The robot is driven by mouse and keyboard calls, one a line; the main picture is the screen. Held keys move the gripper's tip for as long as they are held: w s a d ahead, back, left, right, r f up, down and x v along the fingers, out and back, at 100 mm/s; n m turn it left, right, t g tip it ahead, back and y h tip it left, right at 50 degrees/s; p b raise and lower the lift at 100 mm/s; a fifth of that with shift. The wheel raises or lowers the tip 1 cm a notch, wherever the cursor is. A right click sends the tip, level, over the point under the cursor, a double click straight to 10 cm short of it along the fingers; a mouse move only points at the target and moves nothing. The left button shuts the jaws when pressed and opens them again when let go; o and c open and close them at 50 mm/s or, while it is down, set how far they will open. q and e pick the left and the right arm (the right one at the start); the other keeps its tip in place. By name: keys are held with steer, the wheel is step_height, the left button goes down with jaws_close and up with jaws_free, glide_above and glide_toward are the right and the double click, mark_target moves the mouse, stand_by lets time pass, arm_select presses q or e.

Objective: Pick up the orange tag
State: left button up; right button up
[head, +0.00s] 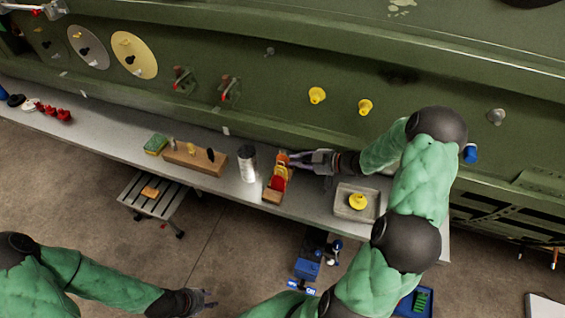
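A small orange piece (281,159), which looks like the orange tag, is at the back of a wooden block with red and yellow pieces (278,183) on the grey bench. My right gripper (291,159) reaches in from the right, its fingertips at the orange piece. It is too small to tell whether the fingers are closed on it. My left gripper (210,298) is low in the view, over the floor in front of the bench, away from the block. Its fingertips look apart, with nothing between them.
A white-and-dark cylinder (247,164) stands left of the block. Further left are a wooden tool block (194,159) and a green-yellow sponge (156,144). A tray (345,208) holding a yellow piece lies to the right. The green fuselage wall (300,60) rises behind. A stool (152,198) stands in front.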

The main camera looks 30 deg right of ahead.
mark_target(284, 160)
steer(key=shift+b+x, duration=0.4)
steer(key=shift+x, duration=2.25)
jaws_close()
